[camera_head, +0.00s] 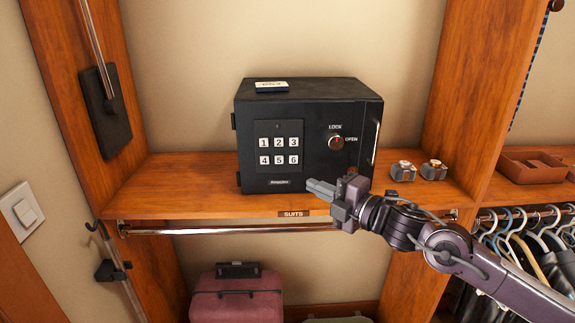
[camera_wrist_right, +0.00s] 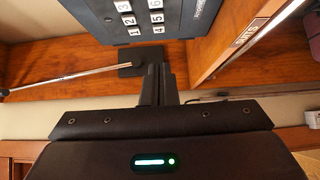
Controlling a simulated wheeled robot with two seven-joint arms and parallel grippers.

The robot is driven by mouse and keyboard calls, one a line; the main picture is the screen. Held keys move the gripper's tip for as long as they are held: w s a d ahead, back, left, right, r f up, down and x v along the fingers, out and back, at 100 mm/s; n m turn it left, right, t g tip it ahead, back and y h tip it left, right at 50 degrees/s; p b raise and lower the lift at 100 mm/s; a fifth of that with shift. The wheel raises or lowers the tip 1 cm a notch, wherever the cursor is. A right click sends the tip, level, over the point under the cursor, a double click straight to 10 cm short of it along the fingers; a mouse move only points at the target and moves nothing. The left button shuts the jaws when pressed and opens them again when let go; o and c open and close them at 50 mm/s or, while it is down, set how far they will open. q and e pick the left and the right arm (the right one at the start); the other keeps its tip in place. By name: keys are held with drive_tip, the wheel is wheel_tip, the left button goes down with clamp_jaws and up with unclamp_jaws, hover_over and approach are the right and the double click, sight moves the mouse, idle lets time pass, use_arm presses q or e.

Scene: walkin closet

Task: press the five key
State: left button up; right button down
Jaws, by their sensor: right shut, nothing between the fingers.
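The five key (camera_head: 279,160) is a white square in the middle of the lower row of the keypad (camera_head: 279,139) on the front of a black safe (camera_head: 311,95). It also shows in the right wrist view (camera_wrist_right: 157,17), where the keypad appears turned sideways near the top edge. My right gripper (camera_head: 313,187) is shut and empty, in front of the safe's lower edge, below and right of the five key. Its fingers (camera_wrist_right: 157,72) point toward the safe side of the wrist view, apart from the keys. My left gripper is not in view.
The safe stands on a wooden shelf (camera_head: 180,180) with a hanging rail (camera_head: 230,230) below. A lock knob (camera_head: 336,143) and a handle (camera_head: 375,143) are on its right side. Two watches (camera_head: 403,171) sit right of it. A small box (camera_head: 271,87) lies on top.

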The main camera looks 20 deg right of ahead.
sight(282, 159)
drive_tip(key=p+x, duration=0.1)
drive_tip(key=x, duration=0.2)
drive_tip(key=d+p+x, duration=0.1)
drive_tip(key=p+x, duration=0.1)
drive_tip(key=x, duration=0.2)
drive_tip(key=w+p+x, duration=0.1)
drive_tip(key=p+x, duration=0.1)
drive_tip(key=x, duration=0.2)
drive_tip(key=shift+d, duration=0.45)
drive_tip(key=shift+w+d, duration=0.15)
drive_tip(key=shift+w, duration=0.1)
drive_tip(key=shift+f, duration=0.1)
drive_tip(key=shift+w+d+b, duration=0.15)
drive_tip(key=shift+w+b, duration=0.25)
drive_tip(key=shift+b, duration=0.1)
drive_tip(key=shift+w+d+b, duration=0.15)
drive_tip(key=shift+w+b, duration=0.05)
drive_tip(key=shift+b, duration=0.15)
drive_tip(key=shift+d+r, duration=0.1)
drive_tip(key=shift+r, duration=0.3)
